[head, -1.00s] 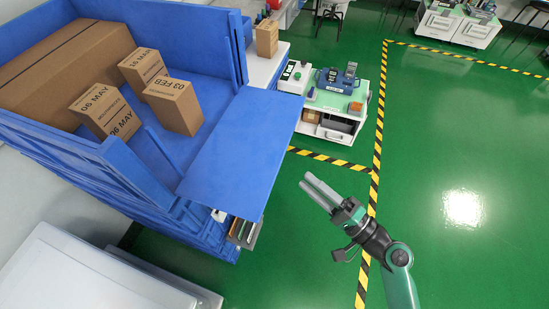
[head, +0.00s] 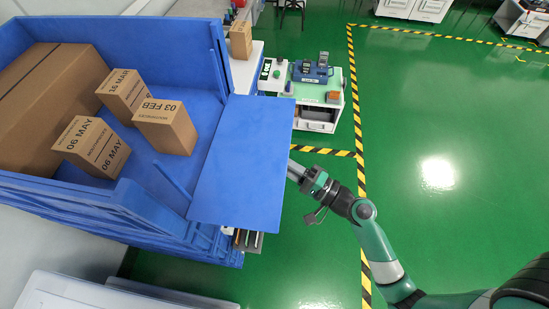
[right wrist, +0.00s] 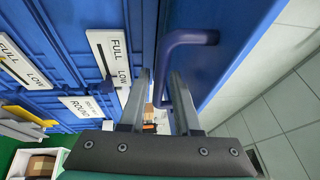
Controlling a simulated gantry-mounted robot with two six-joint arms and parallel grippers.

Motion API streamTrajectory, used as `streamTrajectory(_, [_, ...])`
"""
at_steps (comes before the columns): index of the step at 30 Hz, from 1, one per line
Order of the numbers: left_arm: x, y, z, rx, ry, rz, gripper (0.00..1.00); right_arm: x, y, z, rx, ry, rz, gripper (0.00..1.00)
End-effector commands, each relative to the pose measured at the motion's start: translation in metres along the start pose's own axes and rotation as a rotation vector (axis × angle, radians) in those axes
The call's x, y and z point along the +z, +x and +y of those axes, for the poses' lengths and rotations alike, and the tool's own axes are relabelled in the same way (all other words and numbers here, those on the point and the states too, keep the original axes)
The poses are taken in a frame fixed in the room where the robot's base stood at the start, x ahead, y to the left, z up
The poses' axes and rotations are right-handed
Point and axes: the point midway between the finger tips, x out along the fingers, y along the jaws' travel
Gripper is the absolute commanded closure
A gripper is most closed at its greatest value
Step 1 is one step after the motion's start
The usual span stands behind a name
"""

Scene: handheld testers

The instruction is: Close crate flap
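The blue crate (head: 68,180) fills the left of the head view. Its flap (head: 243,160) is open, swung outward to the right of the crate. My right gripper (head: 295,170) is at the flap's right edge, its fingertips partly hidden beneath it. In the right wrist view, my right gripper (right wrist: 162,95) has its two fingers apart. A dark purple handle (right wrist: 188,38) on a blue panel curves down between or just beyond the fingers; I cannot tell whether they touch it. My left gripper is not in view.
Small cartons (head: 165,127) and a long brown box (head: 45,105) are inside the crate. A white bench (head: 318,115) with testers stands behind the flap. Papers or folders (head: 247,238) sit below the flap.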

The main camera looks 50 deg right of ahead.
Motion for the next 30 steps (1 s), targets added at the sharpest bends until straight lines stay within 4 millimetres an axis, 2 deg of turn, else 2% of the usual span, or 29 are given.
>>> streamTrajectory(1, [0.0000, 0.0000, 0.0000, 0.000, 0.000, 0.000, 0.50, 0.0000, 0.0000, -0.0001, 0.000, 0.000, 0.000, 0.79])
streamTrajectory(4, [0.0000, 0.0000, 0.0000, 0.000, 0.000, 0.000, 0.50, 0.0001, 0.0000, -0.0001, 0.000, 0.000, 0.000, 0.97])
streamTrajectory(5, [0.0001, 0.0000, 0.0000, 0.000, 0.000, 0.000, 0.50, 0.0001, 0.0000, -0.0001, 0.000, 0.000, 0.000, 1.00])
streamTrajectory(30, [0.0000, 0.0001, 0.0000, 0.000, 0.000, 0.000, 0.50, 0.0003, -0.0001, -0.0001, 0.000, 0.000, -0.001, 1.00])
